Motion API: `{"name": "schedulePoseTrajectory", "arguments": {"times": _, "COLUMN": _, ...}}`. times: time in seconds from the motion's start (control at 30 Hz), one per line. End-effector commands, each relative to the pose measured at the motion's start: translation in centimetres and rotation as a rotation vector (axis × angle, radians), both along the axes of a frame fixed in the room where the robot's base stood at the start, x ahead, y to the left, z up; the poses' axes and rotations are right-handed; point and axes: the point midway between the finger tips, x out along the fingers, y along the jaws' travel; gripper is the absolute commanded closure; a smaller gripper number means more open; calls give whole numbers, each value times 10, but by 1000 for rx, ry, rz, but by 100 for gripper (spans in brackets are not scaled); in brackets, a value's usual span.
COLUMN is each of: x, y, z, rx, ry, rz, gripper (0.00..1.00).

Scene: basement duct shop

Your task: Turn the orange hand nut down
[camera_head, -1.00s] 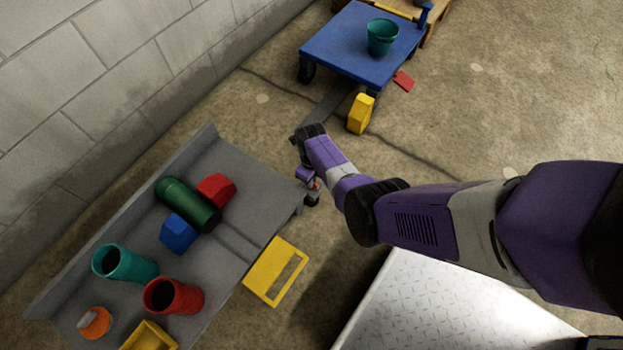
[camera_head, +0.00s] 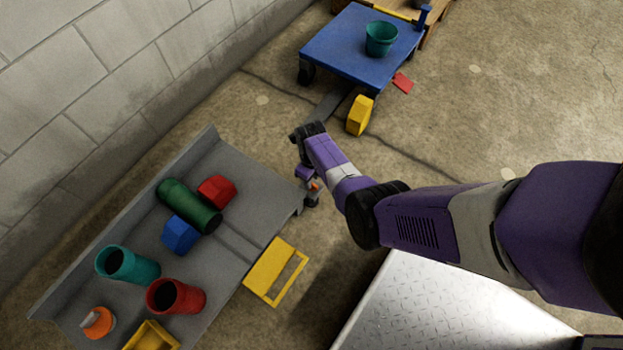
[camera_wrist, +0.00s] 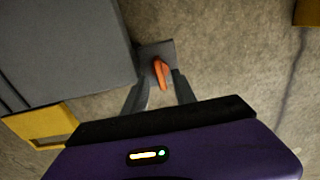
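The orange hand nut (camera_wrist: 160,72) shows in the wrist view as a narrow orange piece on a small grey plate (camera_wrist: 152,50) at the edge of the grey bench. My gripper (camera_wrist: 161,84) has its two grey fingers spread, one on each side of the nut's near end, with gaps showing. Whether either finger touches it I cannot tell. In the head view my gripper (camera_head: 310,190) is at the bench's right end, where a small orange-red spot shows; my wrist hides most of this place.
The grey bench (camera_head: 228,225) carries a green cylinder (camera_head: 188,206), red and blue blocks, teal and red cups, and an orange-and-grey piece (camera_head: 98,322). A yellow frame (camera_head: 265,275) sits at its edge. A blue cart (camera_head: 345,45) and yellow block (camera_head: 360,115) stand beyond.

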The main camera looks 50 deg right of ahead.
Motion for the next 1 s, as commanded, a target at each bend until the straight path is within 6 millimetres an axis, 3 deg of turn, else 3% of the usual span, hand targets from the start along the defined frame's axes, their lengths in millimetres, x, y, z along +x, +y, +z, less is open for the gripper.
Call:
{"name": "schedulePoseTrajectory", "arguments": {"times": 0.1, "x": -1, "y": 0, "z": 25, "rx": -1, "ry": 0, "rz": 0, "gripper": 67}}
{"name": "schedulePoseTrajectory", "arguments": {"times": 0.33, "x": 0, "y": 0, "z": 52, "rx": -1, "ry": 0, "rz": 0, "gripper": 67}}
{"name": "schedulePoseTrajectory", "arguments": {"times": 1.0, "x": -1, "y": 0, "z": 57, "rx": 0, "ry": 1, "rz": -1, "gripper": 67}}
